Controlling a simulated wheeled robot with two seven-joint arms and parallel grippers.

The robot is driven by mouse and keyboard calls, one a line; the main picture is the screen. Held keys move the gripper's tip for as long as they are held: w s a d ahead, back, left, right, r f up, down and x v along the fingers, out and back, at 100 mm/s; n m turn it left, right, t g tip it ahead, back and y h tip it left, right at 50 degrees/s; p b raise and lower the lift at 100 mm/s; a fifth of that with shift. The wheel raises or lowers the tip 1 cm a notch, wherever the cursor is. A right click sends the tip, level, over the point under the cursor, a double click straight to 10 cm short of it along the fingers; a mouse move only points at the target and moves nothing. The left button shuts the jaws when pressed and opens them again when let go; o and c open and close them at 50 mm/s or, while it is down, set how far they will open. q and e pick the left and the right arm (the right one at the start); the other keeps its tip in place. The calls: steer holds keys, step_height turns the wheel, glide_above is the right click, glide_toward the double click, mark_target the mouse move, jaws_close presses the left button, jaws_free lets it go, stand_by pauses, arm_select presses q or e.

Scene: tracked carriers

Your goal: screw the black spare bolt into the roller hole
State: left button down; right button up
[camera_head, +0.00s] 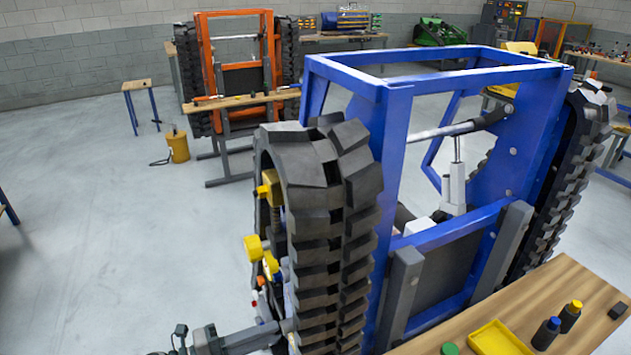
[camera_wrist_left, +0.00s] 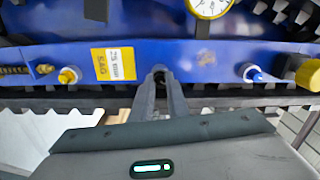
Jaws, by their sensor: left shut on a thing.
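My left gripper (camera_head: 284,327) comes in at the bottom of the head view and reaches in beside the black track (camera_head: 330,230) of the blue carrier. In the left wrist view my two left fingers (camera_wrist_left: 160,84) are close together, shut on a small dark thing that looks like the black bolt (camera_wrist_left: 159,74). Its tip is against or just in front of the blue side beam (camera_wrist_left: 205,60); I cannot tell whether it is in a hole. The roller hole cannot be made out. My right gripper is not in view.
A yellow label (camera_wrist_left: 113,64), a gauge (camera_wrist_left: 210,6), a blue-tipped fitting (camera_wrist_left: 252,73) and a yellow knob (camera_wrist_left: 309,73) are on or near the beam. A wooden bench (camera_head: 550,290) with a yellow tray (camera_head: 497,340) and bottles stands at the right.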

arm_select(q)
steer(key=m+b, duration=0.1)
steer(key=m, duration=0.2)
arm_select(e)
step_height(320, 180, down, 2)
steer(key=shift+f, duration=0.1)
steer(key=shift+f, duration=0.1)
arm_select(q)
steer(key=shift+f+m+b, duration=0.1)
steer(key=shift+m+b, duration=0.2)
steer(key=shift+b, duration=0.15)
steer(key=c, duration=2.2)
jaws_free()
steer(key=shift+m+b, duration=0.3)
steer(key=o, duration=0.6)
steer(key=shift+c, duration=0.2)
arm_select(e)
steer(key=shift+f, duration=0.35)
arm_select(q)
steer(key=shift+a, duration=0.1)
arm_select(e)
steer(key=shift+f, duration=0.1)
